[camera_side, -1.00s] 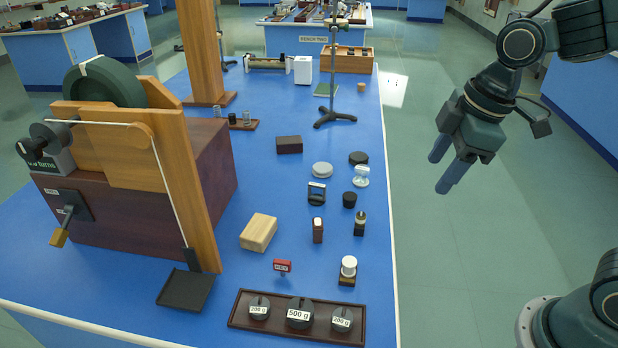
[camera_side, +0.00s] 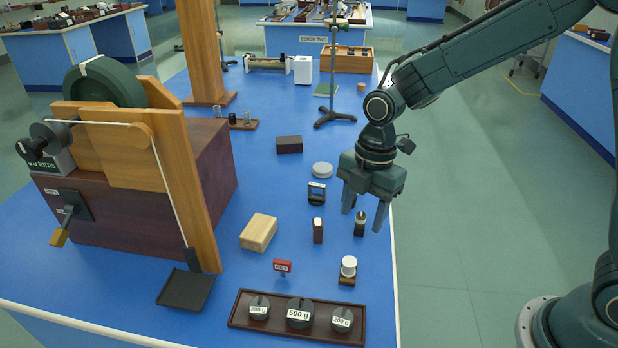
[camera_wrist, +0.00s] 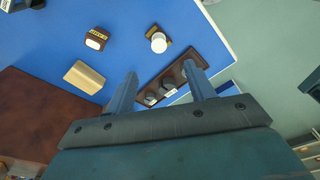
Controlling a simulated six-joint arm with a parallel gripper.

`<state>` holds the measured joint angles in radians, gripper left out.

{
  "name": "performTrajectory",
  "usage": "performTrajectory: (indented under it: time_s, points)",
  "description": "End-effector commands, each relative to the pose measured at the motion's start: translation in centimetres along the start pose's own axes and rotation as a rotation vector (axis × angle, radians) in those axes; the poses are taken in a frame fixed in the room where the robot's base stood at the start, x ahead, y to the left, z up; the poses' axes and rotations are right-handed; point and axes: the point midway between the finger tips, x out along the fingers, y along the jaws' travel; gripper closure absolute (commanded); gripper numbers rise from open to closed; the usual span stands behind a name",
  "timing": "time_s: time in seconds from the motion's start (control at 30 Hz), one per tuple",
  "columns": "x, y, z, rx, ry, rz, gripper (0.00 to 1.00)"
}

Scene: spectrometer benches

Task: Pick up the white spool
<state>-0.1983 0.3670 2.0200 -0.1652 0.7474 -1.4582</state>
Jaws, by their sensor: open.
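My gripper (camera_side: 364,212) is above the right part of the blue bench, fingers apart and pointing down, with nothing seen between them. Its two fingers also show in the wrist view (camera_wrist: 158,92). A pale spool-shaped thing stood near the bench's right edge in the earlier side view; that spot is now hidden behind my gripper. A white round-topped cylinder (camera_side: 349,264) on a dark base stands nearer the front, apart from my gripper. A white round top on a dark base (camera_wrist: 158,42) shows in the wrist view.
A small dark bottle (camera_side: 359,224) and a brown block with a white top (camera_side: 318,230) stand close to my fingers. A grey disc (camera_side: 322,170) and black framed piece (camera_side: 317,193) are to their left. A weight tray (camera_side: 270,328) lies in front.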

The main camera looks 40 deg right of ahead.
Motion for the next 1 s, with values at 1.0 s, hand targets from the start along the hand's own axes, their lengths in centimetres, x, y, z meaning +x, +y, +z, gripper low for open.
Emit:
performTrajectory:
  time_s: [1.0]
  points:
    - [8.6, 0.0, 0.0, 0.002, 0.0, 0.0, 0.46]
